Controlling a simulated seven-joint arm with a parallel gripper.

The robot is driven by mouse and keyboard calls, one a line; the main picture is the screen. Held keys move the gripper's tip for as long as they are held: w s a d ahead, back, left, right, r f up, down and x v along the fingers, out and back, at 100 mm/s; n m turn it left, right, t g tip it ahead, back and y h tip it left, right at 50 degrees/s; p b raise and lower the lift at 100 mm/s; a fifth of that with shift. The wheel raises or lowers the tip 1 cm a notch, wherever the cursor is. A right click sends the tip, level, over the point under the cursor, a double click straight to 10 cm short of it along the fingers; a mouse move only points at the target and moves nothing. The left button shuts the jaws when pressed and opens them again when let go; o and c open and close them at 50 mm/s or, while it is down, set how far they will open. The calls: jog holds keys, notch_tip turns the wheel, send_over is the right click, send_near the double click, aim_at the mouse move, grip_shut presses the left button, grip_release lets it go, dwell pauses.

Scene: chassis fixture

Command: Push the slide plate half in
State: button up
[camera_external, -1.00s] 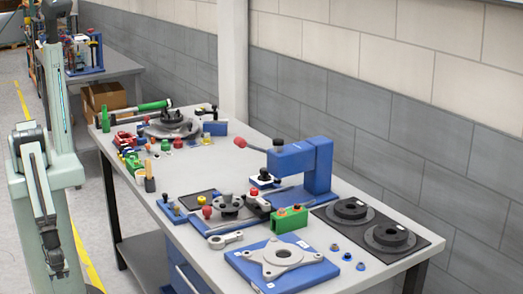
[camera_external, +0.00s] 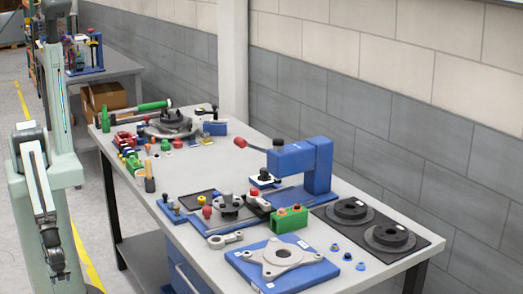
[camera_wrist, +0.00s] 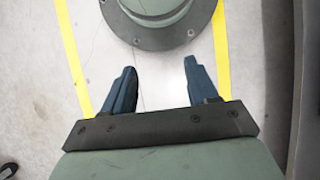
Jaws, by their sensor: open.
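My gripper (camera_wrist: 160,66) is open and empty in the wrist view, its two dark blue fingers apart above bare floor. In the external view my gripper (camera_external: 54,266) hangs low at the left, beside the bench and clear of everything on it. A blue press-like fixture (camera_external: 310,165) stands on the bench toward the wall. A flat blue base with a grey round part (camera_external: 230,203) lies in front of it. I cannot tell for certain which piece is the slide plate or how far in it sits.
The grey bench (camera_external: 180,230) holds a blue plate with a grey bracket (camera_external: 282,257), a green block (camera_external: 289,219), and a black mat (camera_external: 427,233) with two dark round parts. Tools and small parts crowd the far end. Floor beside the bench is free.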

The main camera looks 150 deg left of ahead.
jog(key=w+a+r+t, duration=0.1)
jog(key=w+r+t, duration=0.1)
jog(key=w+r, duration=0.45)
jog(key=w+r+t, duration=0.1)
jog(key=w+r, duration=0.2)
jog(key=w, duration=0.6)
jog(key=w+a+r+t, duration=0.1)
jog(key=w+r+t, duration=0.1)
jog(key=w+r, duration=0.45)
jog(key=w+a+r+n, duration=0.1)
jog(key=w+a+r, duration=0.25)
jog(key=w, duration=0.25)
jog(key=w+a+r+n+t+y, duration=0.1)
jog(key=w+a+r, duration=0.1)
jog(key=w+r, duration=0.25)
jog(key=w+a+r+n, duration=0.2)
jog(key=w+a+r, duration=0.1)
jog(key=w, duration=0.3)
jog(key=n+t+y, duration=0.1)
jog(key=n+y, duration=0.2)
jog(key=n, duration=0.5)
send_near(206, 208)
jog(key=shift+n, duration=0.3)
jog(key=x, duration=0.9)
jog(key=shift+s, duration=0.1)
grip_shut()
